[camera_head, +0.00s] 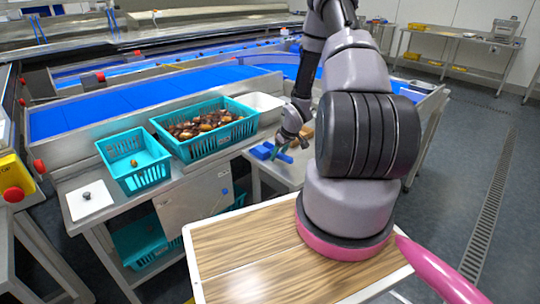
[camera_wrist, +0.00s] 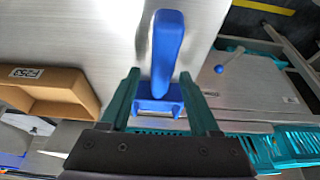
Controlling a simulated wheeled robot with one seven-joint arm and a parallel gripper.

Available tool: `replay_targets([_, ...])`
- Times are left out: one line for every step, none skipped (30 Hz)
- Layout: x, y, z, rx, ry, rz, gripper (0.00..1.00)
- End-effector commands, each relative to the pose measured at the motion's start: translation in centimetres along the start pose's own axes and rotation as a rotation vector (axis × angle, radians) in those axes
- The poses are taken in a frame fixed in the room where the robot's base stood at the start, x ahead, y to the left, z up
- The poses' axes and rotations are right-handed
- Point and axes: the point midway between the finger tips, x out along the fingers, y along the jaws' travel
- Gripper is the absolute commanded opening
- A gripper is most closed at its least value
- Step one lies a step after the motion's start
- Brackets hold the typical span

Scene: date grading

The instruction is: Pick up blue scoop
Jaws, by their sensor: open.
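The blue scoop (camera_head: 262,151) lies on the metal bench, right of the teal crates in the head view. In the wrist view the blue scoop (camera_wrist: 166,45) has its long handle pointing to the top and its wider end near my gripper. My gripper (camera_wrist: 159,78) is open, with one teal finger on each side of the scoop's wider end. I cannot tell whether either finger touches it. In the head view my gripper (camera_head: 281,152) is low beside the scoop, and my arm hides part of the bench.
A teal crate (camera_head: 200,149) full of dates and a smaller teal crate (camera_head: 148,179) with one date stand left of the scoop. A white tub (camera_head: 263,106) is behind. A brown open box (camera_wrist: 55,80) is close on the left in the wrist view.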

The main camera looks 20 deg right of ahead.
Motion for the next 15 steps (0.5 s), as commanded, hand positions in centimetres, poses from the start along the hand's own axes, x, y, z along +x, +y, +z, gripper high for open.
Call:
replay_targets([-0.01, 0.00, 0.00, 0.000, 0.000, 0.000, 0.62])
replay_targets([-0.02, -0.01, 0.00, 0.000, 0.000, 0.000, 0.51])
replay_targets([-0.02, 0.00, 0.01, 0.000, 0.000, 0.000, 0.36])
replay_targets([-0.03, 0.00, 0.00, 0.000, 0.000, 0.000, 0.24])
replay_targets([-0.03, -0.01, 0.00, 0.000, 0.000, 0.000, 0.13])
replay_targets([-0.03, -0.01, 0.00, 0.000, 0.000, 0.000, 0.00])
replay_targets([-0.04, -0.01, 0.00, 0.000, 0.000, 0.000, 0.00])
replay_targets([-0.04, -0.01, 0.00, 0.000, 0.000, 0.000, 0.00])
replay_targets([-0.04, 0.00, 0.00, 0.000, 0.000, 0.000, 0.00])
replay_targets([-0.04, -0.01, 0.00, 0.000, 0.000, 0.000, 0.00])
replay_targets([-0.04, 0.00, 0.00, 0.000, 0.000, 0.000, 0.00])
replay_targets([-0.05, 0.00, 0.00, 0.000, 0.000, 0.000, 0.00])
replay_targets([-0.05, 0.00, -0.01, 0.000, 0.000, 0.000, 0.00])
replay_targets([-0.05, 0.00, -0.01, 0.000, 0.000, 0.000, 0.00])
replay_targets([-0.05, 0.00, -0.01, 0.000, 0.000, 0.000, 0.00])
